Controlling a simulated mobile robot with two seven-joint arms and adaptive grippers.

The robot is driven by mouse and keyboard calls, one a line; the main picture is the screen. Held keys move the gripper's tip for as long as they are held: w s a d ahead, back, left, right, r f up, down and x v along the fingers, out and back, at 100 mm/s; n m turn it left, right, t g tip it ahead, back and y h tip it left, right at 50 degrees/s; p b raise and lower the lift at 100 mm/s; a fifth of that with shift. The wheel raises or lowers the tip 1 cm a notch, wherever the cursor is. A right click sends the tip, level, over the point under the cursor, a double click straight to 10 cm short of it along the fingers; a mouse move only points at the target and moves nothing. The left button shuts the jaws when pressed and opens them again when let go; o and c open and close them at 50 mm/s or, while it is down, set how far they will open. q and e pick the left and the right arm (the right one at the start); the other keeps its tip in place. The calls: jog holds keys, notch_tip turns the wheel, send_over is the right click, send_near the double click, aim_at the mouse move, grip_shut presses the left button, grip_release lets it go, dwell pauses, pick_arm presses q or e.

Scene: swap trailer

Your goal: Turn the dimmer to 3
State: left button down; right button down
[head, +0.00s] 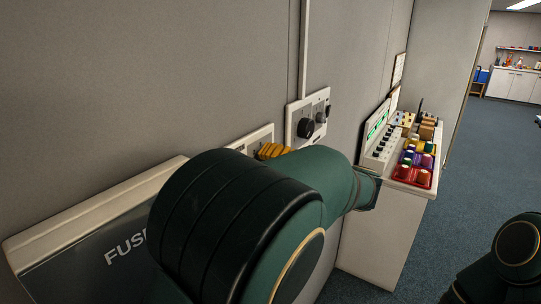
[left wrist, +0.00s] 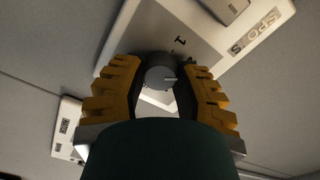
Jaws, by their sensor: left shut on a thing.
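In the left wrist view a round dimmer knob (left wrist: 160,77) with a pale pointer line sits on a white wall plate (left wrist: 205,38). The line points to the right in that picture. A "1" and the word "SPOTS" are printed on the plate, appearing turned around. My left gripper (left wrist: 160,88) has its yellow ribbed fingers on either side of the knob, shut on it. In the head view the left gripper (head: 274,151) shows only as yellow fingers against the wall; my arm hides the knob. My right arm shows at lower right, its gripper out of frame.
Another wall plate (head: 293,119) with a black knob (head: 305,128) is just right of the left gripper. A fuse box (head: 90,245) is at lower left. A counter (head: 380,235) with a control panel (head: 383,150) and a red tray (head: 424,185) stands beyond. Carpet is clear at right.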

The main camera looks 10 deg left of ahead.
pick_arm(q)
jog(key=shift+m+p, duration=3.2)
jog(key=shift+m, duration=0.3)
jog(key=c, duration=0.6)
grip_release()
jog(key=v, duration=1.2)
